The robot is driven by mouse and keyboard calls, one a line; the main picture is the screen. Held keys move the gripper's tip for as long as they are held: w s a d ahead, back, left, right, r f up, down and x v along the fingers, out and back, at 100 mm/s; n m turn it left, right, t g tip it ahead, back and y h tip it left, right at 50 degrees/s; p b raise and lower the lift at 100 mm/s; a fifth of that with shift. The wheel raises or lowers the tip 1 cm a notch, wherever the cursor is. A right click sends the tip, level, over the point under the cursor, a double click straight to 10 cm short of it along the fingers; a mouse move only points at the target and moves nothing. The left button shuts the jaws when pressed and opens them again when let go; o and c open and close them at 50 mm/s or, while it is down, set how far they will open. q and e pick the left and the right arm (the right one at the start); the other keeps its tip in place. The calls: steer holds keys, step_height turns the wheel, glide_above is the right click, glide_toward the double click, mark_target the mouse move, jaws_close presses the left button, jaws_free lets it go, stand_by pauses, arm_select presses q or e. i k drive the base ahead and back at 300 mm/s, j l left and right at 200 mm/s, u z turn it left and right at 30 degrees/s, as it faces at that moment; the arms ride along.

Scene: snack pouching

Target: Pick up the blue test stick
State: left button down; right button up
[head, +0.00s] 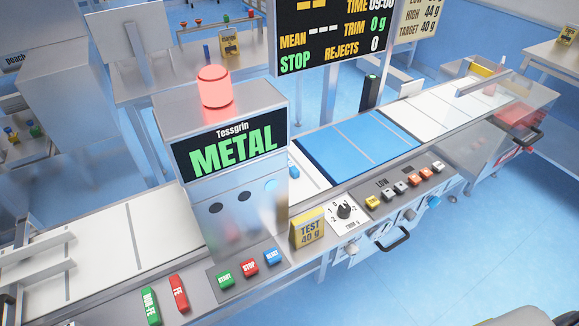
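A small blue piece (293,172) shows on the white belt at the right edge of the metal detector, mostly hidden behind the housing. I cannot tell whether it is the blue test stick. A green stick marked NON-FE (150,306) and a red stick marked FE (179,292) lie side by side on the front ledge, left of the buttons. No blue stick shows beside them. Neither of my grippers can be made out in the head view.
The metal detector (235,185), with a lit red lamp (215,87), stands over the conveyor. Green, red and blue buttons (249,268) sit in front. A yellow TEST 40 g block (309,228) stands by the dial (344,211). A blue weighing belt (358,146) lies to the right.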

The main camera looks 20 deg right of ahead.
mark_target(294, 171)
steer(key=i+l+u, duration=0.1)
steer(key=l, duration=0.35)
steer(key=i+l+u, duration=0.15)
steer(key=l, duration=0.3)
steer(key=i+l+u, duration=0.1)
steer(key=l, duration=0.35)
steer(key=i, duration=0.05)
